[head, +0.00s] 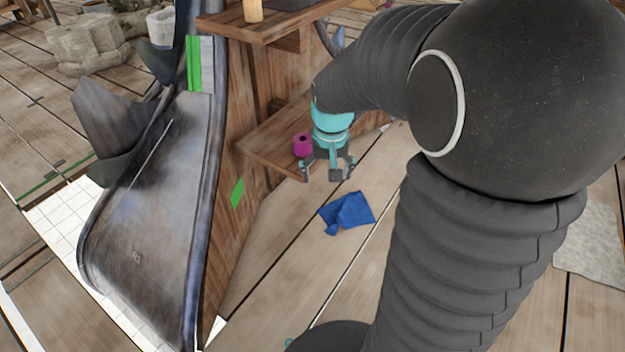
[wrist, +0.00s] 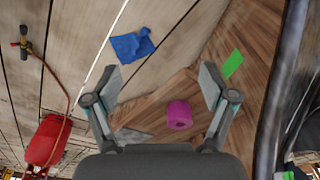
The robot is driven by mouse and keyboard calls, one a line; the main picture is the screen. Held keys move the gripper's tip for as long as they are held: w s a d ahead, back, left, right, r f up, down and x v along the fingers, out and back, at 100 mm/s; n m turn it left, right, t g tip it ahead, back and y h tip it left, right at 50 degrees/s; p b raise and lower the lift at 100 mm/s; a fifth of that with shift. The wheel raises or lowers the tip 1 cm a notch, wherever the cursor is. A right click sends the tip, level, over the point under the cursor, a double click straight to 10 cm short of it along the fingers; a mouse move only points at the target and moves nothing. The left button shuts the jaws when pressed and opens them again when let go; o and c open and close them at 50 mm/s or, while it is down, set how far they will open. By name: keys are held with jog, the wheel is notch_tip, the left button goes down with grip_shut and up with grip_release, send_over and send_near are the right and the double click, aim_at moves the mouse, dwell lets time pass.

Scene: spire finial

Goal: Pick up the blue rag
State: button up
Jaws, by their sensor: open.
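The blue rag (head: 347,212) lies crumpled on the plank floor in the head view, just below and in front of my gripper. It also shows in the wrist view (wrist: 132,45), at the upper left, beyond the fingertips. My gripper (head: 328,177) is open and empty, above the floor and apart from the rag. In the wrist view its two fingers (wrist: 157,82) are spread wide, with the rag ahead and left of the middle between them.
A magenta roll (head: 302,145) sits on a low wooden shelf (head: 270,140) beside my gripper. A wooden panel with a green patch (head: 237,193) and a large dark metal piece (head: 150,215) stand at left. A red tank (wrist: 48,140) with a hose shows in the wrist view. Floor around the rag is clear.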

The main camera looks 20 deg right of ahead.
jog(key=w+d+f+m+g+b, duration=0.1)
jog(key=w+d+f, duration=0.15)
jog(key=f, duration=0.35)
jog(key=w+d+f+g, duration=0.1)
jog(key=w+d+f, duration=0.15)
jog(key=f, duration=0.45)
jog(key=m+b, duration=0.2)
jog(key=m, duration=0.3)
send_over(337, 231)
notch_tip(337, 231, down, 30)
jog(key=shift+a+f+b, duration=0.1)
jog(key=shift+f+b, duration=2.2)
jog(key=shift+f, duration=2.55)
jog(key=shift+f, duration=0.25)
